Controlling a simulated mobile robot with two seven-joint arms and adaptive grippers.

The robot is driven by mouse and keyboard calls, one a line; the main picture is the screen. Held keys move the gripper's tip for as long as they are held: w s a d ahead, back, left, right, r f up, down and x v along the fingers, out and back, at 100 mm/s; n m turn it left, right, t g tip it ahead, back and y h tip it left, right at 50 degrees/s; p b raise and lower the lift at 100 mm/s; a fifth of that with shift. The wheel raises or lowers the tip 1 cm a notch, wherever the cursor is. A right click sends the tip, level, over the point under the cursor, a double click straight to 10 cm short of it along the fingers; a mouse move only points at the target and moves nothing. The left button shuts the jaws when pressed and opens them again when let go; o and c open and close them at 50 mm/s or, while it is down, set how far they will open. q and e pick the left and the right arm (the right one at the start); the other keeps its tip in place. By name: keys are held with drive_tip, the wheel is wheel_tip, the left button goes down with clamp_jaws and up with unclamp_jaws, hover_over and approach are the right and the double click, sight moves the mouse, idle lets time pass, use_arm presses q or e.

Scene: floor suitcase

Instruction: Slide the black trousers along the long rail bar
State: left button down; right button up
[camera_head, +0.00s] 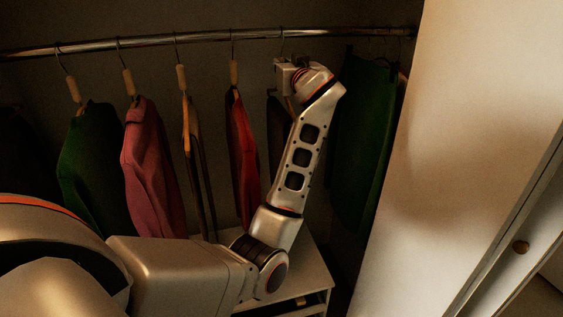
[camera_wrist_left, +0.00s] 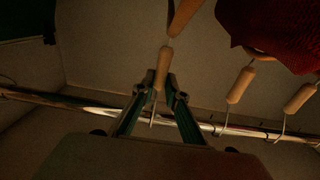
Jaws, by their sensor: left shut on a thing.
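The long rail bar (camera_head: 205,36) runs across the top of the closet in the head view and also crosses the left wrist view (camera_wrist_left: 60,99). My left gripper (camera_head: 284,77) is just below the bar, right of the red garment. In the left wrist view its fingers (camera_wrist_left: 157,88) are shut on the wooden neck of a hanger (camera_wrist_left: 163,65), whose hook reaches the bar. Dark cloth, apparently the black trousers (camera_head: 279,125), hangs below the gripper, mostly hidden behind my forearm. My right gripper is not in view.
Left of the gripper hang a red garment (camera_head: 242,150), a bare-looking hanger (camera_head: 185,110), a pink garment (camera_head: 150,160) and a green one (camera_head: 88,165). A dark green garment (camera_head: 362,150) hangs close on the right. A white panel (camera_head: 450,130) bounds the right; a low white shelf (camera_head: 312,275) stands below.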

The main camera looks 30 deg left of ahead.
use_arm(q)
drive_tip(key=w+d+b, duration=0.2)
drive_tip(key=w+d, duration=0.5)
drive_tip(key=w, duration=0.2)
drive_tip(key=shift+d, duration=0.4)
idle(0.9)
drive_tip(key=w+d+b, duration=0.2)
drive_tip(key=w, duration=0.1)
drive_tip(key=shift+w+d, duration=0.2)
drive_tip(key=shift+d, duration=0.2)
idle(0.4)
